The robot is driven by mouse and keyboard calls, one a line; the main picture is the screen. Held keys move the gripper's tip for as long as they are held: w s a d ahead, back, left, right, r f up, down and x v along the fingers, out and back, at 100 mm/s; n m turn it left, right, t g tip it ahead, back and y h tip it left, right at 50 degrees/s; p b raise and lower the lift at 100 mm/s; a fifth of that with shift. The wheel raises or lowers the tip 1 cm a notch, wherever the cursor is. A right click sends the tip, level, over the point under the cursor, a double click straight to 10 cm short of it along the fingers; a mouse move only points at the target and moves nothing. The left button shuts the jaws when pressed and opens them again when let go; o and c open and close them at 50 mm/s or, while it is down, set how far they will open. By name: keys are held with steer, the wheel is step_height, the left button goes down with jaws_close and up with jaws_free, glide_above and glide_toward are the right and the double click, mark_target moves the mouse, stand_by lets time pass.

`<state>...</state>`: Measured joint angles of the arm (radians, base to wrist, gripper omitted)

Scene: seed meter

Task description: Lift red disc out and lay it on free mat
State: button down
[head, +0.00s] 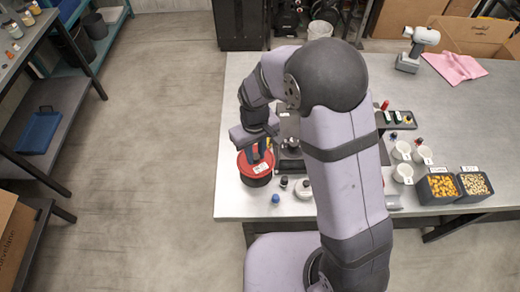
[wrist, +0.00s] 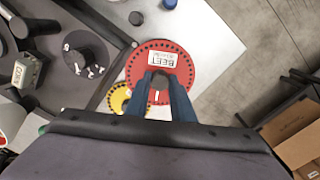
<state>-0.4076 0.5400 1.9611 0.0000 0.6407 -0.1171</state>
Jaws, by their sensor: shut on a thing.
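The red disc (wrist: 140,68) has small holes around its rim and a white label reading BEET. My gripper (wrist: 160,84) is shut on the dark knob at its centre. In the head view the red disc (head: 263,170) is near the table's left edge, below my gripper (head: 256,154), with something dark under its near side. I cannot tell whether it is raised or resting. A yellow disc (wrist: 118,98) with holes is partly hidden behind the red disc in the wrist view. No free mat can be made out clearly.
A dark machine frame (wrist: 118,46) holding a dark round part (wrist: 85,52) lies beside the red disc. A small blue-topped object (head: 276,199) stands near the front edge. White cups (head: 402,151) and seed bins (head: 437,188) are at right. My arm hides the table's middle.

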mark_target(256, 166)
steer(key=shift+f, duration=0.1)
steer(key=shift+f+b, duration=2.6)
steer(key=shift+f, duration=0.55)
steer(key=shift+f+b, duration=0.3)
steer(key=shift+f, duration=0.2)
steer(key=c, duration=1.2)
jaws_free()
steer(key=shift+r, duration=0.15)
steer(key=shift+r+p, duration=2.55)
steer(key=shift+r, duration=0.35)
